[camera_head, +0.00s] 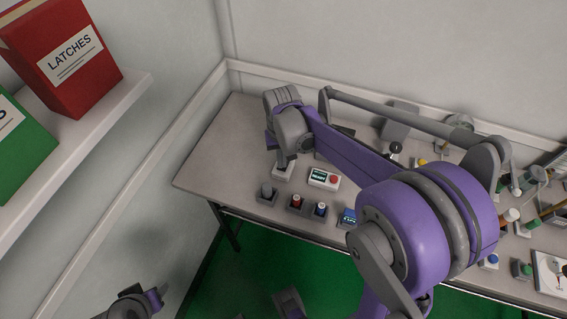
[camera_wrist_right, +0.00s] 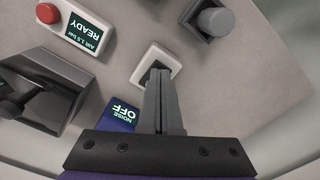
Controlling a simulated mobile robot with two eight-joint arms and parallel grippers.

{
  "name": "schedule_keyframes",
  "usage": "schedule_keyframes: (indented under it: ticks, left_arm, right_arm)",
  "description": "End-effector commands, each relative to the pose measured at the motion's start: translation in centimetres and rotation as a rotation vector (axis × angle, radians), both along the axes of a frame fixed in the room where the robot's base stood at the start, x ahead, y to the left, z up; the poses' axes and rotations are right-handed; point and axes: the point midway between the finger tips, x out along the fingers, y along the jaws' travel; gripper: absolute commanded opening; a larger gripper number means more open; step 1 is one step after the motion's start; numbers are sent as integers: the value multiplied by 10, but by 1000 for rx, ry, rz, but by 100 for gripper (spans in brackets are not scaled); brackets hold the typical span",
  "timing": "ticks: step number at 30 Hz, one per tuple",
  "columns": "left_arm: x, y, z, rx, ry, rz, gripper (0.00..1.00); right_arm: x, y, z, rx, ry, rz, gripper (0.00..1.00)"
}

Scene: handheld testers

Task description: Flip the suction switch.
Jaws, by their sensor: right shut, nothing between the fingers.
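No label reading "suction" can be made out. A small white square switch plate with a dark centre (camera_wrist_right: 146,66) lies under my right fingertips in the right wrist view. The same white plate (camera_head: 283,174) shows near the table's left end in the head view. My right gripper (camera_wrist_right: 158,80) is shut and empty, its fingertips over the plate and covering part of its centre. I cannot tell whether they touch it. In the head view my right gripper (camera_head: 282,161) points down at the plate. At the lower left edge, a grey and purple part of my left arm shows, its fingers unclear.
A white box with a red button (camera_head: 324,179) reads READY. A blue box (camera_wrist_right: 118,116) reading NOISE OFF is partly hidden by my gripper. A grey knob (camera_head: 267,193) and other testers stand close by. A dark tester (camera_wrist_right: 40,95) lies left in the wrist view.

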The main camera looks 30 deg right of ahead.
Motion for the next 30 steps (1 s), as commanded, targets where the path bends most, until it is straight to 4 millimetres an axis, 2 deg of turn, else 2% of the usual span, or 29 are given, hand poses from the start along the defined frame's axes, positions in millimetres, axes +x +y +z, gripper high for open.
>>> schedule_keyframes:
  ticks: [18, 23, 30]
  left_arm:
    - [-1, 0, -7, 0, 2, 0, 50]
    - [0, 0, -4, 0, 1, 0, 50]
    - [1, 0, 10, 0, -3, 0, 50]
  right_arm:
    - [0, 0, -10, 0, 0, 0, 0]
    - [0, 0, -6, 0, -1, 0, 0]
    - [0, 0, 12, 0, -1, 0, 0]
